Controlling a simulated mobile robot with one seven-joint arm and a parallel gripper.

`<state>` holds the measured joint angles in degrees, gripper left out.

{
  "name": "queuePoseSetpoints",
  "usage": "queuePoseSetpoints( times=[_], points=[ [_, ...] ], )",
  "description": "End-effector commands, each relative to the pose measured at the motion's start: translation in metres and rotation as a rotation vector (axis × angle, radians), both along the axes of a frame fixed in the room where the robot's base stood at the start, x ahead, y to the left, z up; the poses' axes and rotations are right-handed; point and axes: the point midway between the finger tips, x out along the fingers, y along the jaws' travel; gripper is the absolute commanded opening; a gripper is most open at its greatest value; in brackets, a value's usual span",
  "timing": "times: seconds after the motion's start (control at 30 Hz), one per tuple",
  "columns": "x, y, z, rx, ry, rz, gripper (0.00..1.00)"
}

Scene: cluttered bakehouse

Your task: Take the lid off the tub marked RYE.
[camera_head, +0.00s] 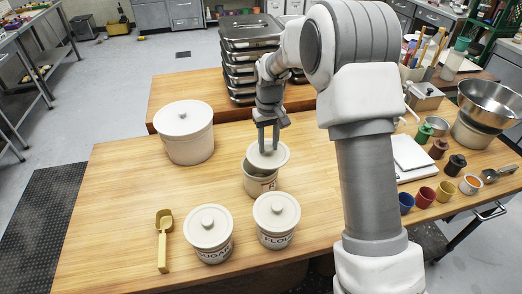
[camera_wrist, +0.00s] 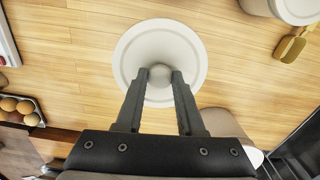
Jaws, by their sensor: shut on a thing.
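The RYE tub (camera_head: 259,183) is a cream pot with a partly hidden label, of which only the start shows. My gripper (camera_head: 268,150) is shut on the lid's knob from above. The SUGAR tub (camera_head: 212,250) and FLOUR tub (camera_head: 275,238) stand lidded in front.
A large lidded tub (camera_head: 187,145) stands at the left rear and a yellow scoop (camera_head: 163,241) lies at the front left. Cups, jars and a metal bowl (camera_head: 494,102) crowd the right. The table's left middle is clear.

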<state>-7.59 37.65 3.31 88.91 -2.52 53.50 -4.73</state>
Motion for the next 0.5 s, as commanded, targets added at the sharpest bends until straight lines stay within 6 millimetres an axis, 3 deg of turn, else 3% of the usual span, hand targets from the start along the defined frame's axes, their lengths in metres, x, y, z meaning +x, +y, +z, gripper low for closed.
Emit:
queuePoseSetpoints(
  times=[0.2, 0.5],
  points=[
    [-0.023, -0.030, 0.022, 0.000, -0.002, -0.003, 0.00],
    [-0.047, -0.060, 0.045, 0.000, -0.001, -0.002, 0.00]
  ],
)
